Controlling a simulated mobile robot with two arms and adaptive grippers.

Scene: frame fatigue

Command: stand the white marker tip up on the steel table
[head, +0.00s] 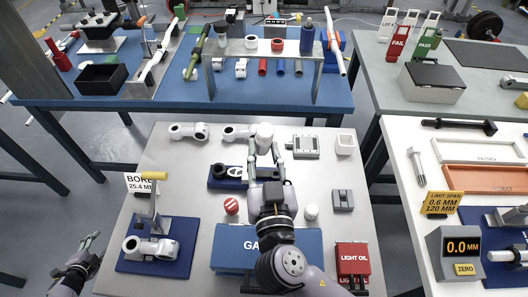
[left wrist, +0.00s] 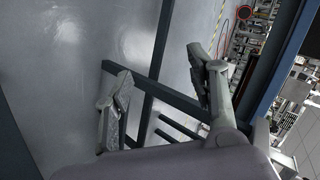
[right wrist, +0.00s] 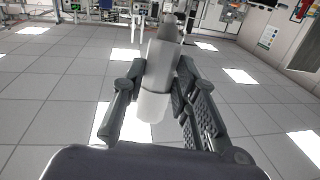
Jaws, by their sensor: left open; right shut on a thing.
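The steel table (head: 180,190) is the pale grey top in front of me in the head view. My right gripper (head: 264,158) is over its middle, shut on the white marker (head: 264,133). In the right wrist view the marker (right wrist: 158,85) sits between the two fingers (right wrist: 155,115), its white part low and a grey tapered end pointing away. Its lower end is partly hidden, and I cannot tell whether it touches the table.
A blue block with a dark ring (head: 228,177) stands just left of the right gripper.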

